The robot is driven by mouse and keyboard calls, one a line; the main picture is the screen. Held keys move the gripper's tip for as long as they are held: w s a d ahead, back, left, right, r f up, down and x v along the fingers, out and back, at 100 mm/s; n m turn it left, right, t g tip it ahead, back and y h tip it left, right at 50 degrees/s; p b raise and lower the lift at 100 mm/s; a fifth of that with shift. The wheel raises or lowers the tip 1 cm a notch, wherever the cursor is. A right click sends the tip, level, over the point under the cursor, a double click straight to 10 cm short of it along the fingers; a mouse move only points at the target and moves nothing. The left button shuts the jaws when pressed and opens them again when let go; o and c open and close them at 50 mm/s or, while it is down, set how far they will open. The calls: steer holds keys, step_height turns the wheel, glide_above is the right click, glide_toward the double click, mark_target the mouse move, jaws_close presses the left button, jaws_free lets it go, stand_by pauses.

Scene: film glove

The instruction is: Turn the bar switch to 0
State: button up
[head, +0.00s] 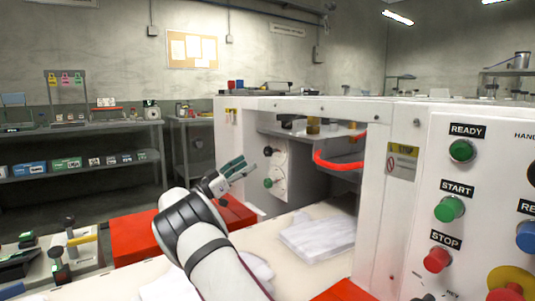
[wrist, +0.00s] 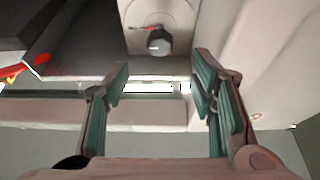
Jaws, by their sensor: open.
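A pale switch panel (head: 290,172) stands inside the white machine, with a dark knob (head: 268,151) on a round plate at its top and a green knob (head: 268,183) below. In the wrist view a dark grey knob (wrist: 158,42) sits on a round pale plate, with a small red mark beside it. I take it for the bar switch, but its setting and any 0 mark are too small to read. My gripper (head: 240,168) is open and empty, left of the panel in the head view. In the wrist view the knob is beyond the open fingertips (wrist: 160,72), apart from them.
A red curved bar (head: 338,163) lies right of the panel under the machine's shelf. White cloths (head: 318,234) lie on the pale bed below. A white control panel with START (head: 449,209) and STOP (head: 438,260) buttons stands right. Red boxes (head: 136,238) are left of my arm.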

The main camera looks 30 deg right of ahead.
mark_target(266, 152)
steer(key=b+x, duration=0.1)
steer(key=x, duration=0.9)
steer(key=shift+d, duration=0.15)
steer(key=c, duration=1.2)
